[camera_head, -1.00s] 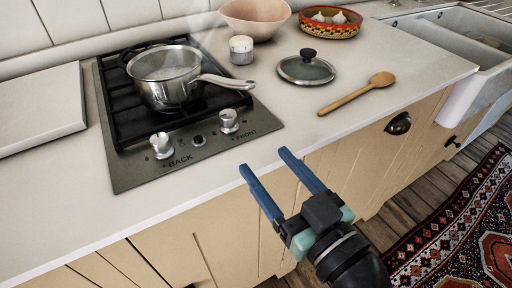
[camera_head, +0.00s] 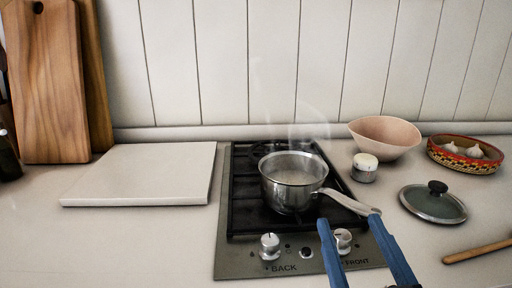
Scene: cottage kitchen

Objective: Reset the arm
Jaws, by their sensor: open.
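My gripper (camera_head: 350,236) shows at the bottom edge, right of centre. Its two blue fingers are spread apart with nothing between them. The rest of my arm is out of frame. In the picture, the fingertips overlap the stove's front edge by the FRONT knob (camera_head: 343,240) and the end of the pot's handle. I cannot tell whether they touch anything. A steel pot (camera_head: 287,190) stands on the black grate of the gas stove (camera_head: 232,258), with faint steam above it.
A glass lid (camera_head: 430,205), a wooden spoon (camera_head: 478,251), a small jar (camera_head: 365,168), a pink bowl (camera_head: 385,138) and a basket of garlic (camera_head: 465,153) are on the right. A white slab (camera_head: 140,175) and wooden cutting boards (camera_head: 45,85) are on the left. The front left counter is clear.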

